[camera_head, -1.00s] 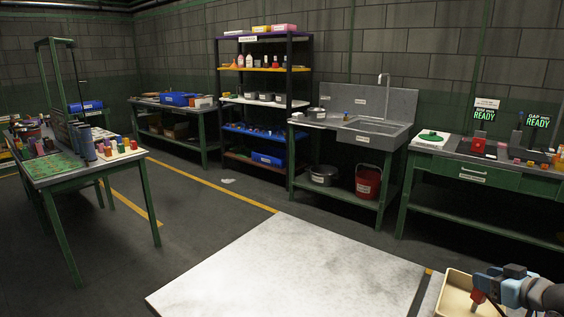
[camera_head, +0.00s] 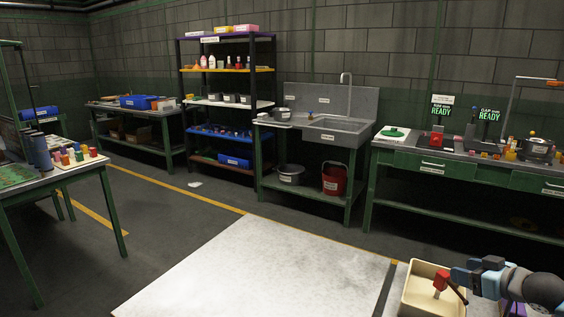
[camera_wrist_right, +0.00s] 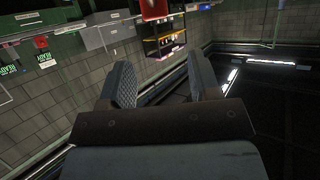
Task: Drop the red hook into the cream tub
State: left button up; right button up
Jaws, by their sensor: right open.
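The cream tub (camera_head: 413,297) stands at the bottom right of the head view, on a pale surface beside the large white tabletop. The red hook (camera_head: 441,280) shows as a red piece within the tub's outline, with a pale part below it and a dark part running right. Whether it touches the tub's floor or wall I cannot tell. My right gripper (camera_head: 466,279) is just right of the red piece, over the tub's right side. In the right wrist view its fingers (camera_wrist_right: 163,84) are apart with nothing between them. My left gripper is not in view.
A large white tabletop (camera_head: 240,270) lies bare left of the tub. A sink bench (camera_head: 330,132), a shelf rack (camera_head: 180,105) and a green workbench (camera_head: 455,171) stand along the back wall. A red bucket (camera_head: 335,181) sits under the sink. Floor between is mostly clear.

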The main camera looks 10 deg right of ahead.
pick_arm(q)
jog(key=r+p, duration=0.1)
jog(key=p, duration=0.1)
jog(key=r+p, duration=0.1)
jog(key=p, duration=0.2)
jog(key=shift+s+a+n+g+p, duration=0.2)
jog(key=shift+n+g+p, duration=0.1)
pick_arm(e)
jog(key=v, duration=0.8)
jog(key=shift+s, duration=0.4)
jog(key=shift+r, duration=0.15)
